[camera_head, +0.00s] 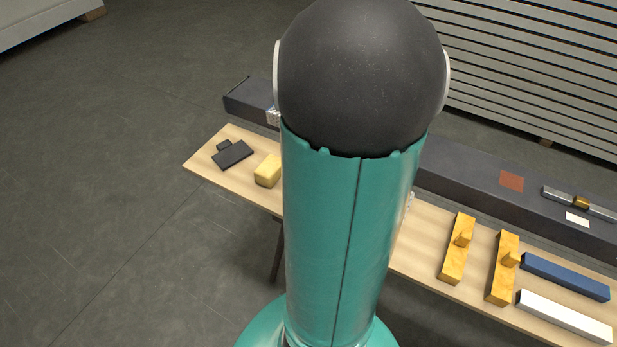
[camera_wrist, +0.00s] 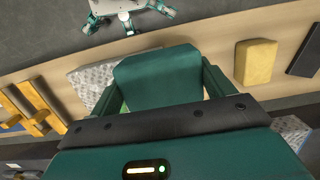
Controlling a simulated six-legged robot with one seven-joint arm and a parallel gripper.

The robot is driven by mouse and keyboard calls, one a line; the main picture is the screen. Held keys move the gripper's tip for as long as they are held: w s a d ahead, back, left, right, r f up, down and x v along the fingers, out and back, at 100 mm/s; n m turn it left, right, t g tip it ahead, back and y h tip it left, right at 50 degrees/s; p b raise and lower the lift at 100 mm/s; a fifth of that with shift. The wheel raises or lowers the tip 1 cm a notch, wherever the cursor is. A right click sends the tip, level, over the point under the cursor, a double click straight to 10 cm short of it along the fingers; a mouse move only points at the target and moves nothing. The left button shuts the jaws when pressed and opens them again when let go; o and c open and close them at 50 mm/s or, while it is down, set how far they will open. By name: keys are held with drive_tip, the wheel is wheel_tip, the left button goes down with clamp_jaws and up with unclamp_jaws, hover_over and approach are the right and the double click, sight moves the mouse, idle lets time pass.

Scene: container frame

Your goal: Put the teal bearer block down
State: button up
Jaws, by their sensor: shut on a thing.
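The teal bearer block (camera_wrist: 160,76) shows in the wrist view between the two fingers of my gripper (camera_wrist: 163,88), which is shut on it. The block is over the pale wooden table (camera_wrist: 205,40). I cannot tell whether its underside touches anything. A grey speckled patch (camera_wrist: 90,80) shows beside and partly behind the block. In the head view my own arm hides the block and gripper.
In the head view, two yellow pieces with raised stubs (camera_head: 458,250) (camera_head: 503,268), a blue bar (camera_head: 565,277) and a white bar (camera_head: 563,316) lie right. A yellow block (camera_head: 268,170) and dark pieces (camera_head: 232,155) lie left. A long dark beam (camera_head: 460,170) runs behind.

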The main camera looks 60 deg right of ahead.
drive_tip(key=w+d+f, duration=0.1)
drive_tip(key=w+f, duration=0.1)
drive_tip(key=w, duration=0.1)
drive_tip(key=w+d+f, duration=0.2)
drive_tip(key=w+f, duration=0.1)
drive_tip(key=w+d+f, duration=0.1)
drive_tip(key=w+f, duration=0.2)
drive_tip(key=shift+w+d+f, duration=0.1)
drive_tip(key=shift+w+d, duration=0.1)
drive_tip(key=shift+d, duration=0.2)
drive_tip(key=shift+w+f, duration=0.2)
drive_tip(key=shift+f, duration=0.05)
drive_tip(key=shift+d+f, duration=0.1)
drive_tip(key=shift+f, duration=1.4)
drive_tip(key=shift+f, duration=0.15)
drive_tip(key=o, duration=0.7)
drive_tip(key=shift+o, duration=0.2)
